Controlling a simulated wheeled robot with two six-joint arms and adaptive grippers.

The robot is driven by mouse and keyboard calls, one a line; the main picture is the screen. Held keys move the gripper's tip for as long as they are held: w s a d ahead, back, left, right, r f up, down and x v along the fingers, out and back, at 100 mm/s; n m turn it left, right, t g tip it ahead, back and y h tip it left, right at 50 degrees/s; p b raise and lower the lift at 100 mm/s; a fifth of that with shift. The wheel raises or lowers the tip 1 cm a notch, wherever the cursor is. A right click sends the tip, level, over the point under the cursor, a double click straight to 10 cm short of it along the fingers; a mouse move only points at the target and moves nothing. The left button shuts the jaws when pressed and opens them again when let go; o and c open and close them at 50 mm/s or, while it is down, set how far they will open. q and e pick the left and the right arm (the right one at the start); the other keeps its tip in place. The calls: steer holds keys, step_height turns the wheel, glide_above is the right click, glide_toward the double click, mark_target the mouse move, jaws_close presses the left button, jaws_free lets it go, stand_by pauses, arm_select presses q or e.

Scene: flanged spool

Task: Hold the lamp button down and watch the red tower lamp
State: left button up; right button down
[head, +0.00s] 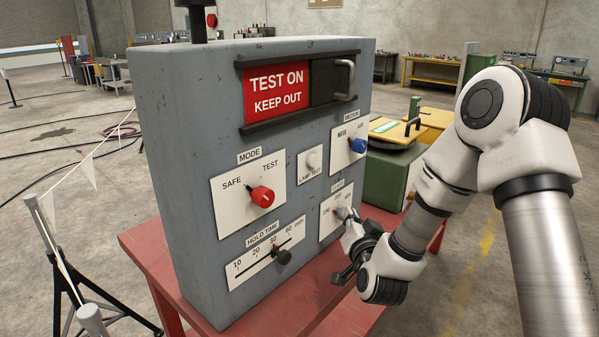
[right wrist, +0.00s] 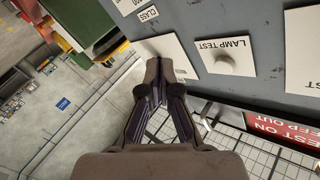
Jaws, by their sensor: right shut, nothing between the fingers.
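The lamp button is a small pale round button (head: 312,161) on a white plate marked LAMP TEST, in the middle of the grey panel face. It shows upside down in the right wrist view (right wrist: 225,63), right of the fingertips. My right gripper (head: 350,242) is shut and empty, near the CLASS dial at the panel's lower right in the head view. In the right wrist view its fingertips (right wrist: 162,70) are apart from the button. A dark post (head: 196,22) rises from the panel top and is cut off by the frame. No red lamp shows on it. My left gripper is out of view.
A red MODE knob (head: 262,197), blue MEDIUM knob (head: 358,145), grey CLASS knob (head: 343,212) and black HOLD TIME slider (head: 282,257) surround the button. Above is a red TEST ON sign (head: 277,92) beside a sliding cover handle (head: 346,78). The panel stands on a red table (head: 150,250).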

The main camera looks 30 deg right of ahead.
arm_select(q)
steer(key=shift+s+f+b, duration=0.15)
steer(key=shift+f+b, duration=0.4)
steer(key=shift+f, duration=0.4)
arm_select(e)
step_height(320, 180, up, 9)
steer(key=d+m+t+h, duration=0.1)
steer(key=m, duration=0.1)
steer(key=shift+d+r+t, duration=0.15)
steer(key=shift+d+t, duration=0.1)
steer(key=shift+t, duration=0.15)
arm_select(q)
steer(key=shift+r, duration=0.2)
arm_select(e)
glide_toward(319, 158)
steer(key=shift+s+d+x, duration=0.1)
steer(key=shift+d+x, duration=0.1)
steer(key=shift+x, duration=0.75)
steer(key=shift+s+d+x, duration=0.1)
steer(key=shift+d+x, duration=0.05)
steer(key=shift+x, duration=0.75)
steer(key=shift+d+x, duration=0.2)
steer(key=shift+x, duration=0.75)
steer(key=shift+w+r, duration=0.1)
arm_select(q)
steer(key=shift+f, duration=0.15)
arm_select(e)
steer(key=shift+w+a, duration=0.2)
steer(key=shift+w, duration=0.1)
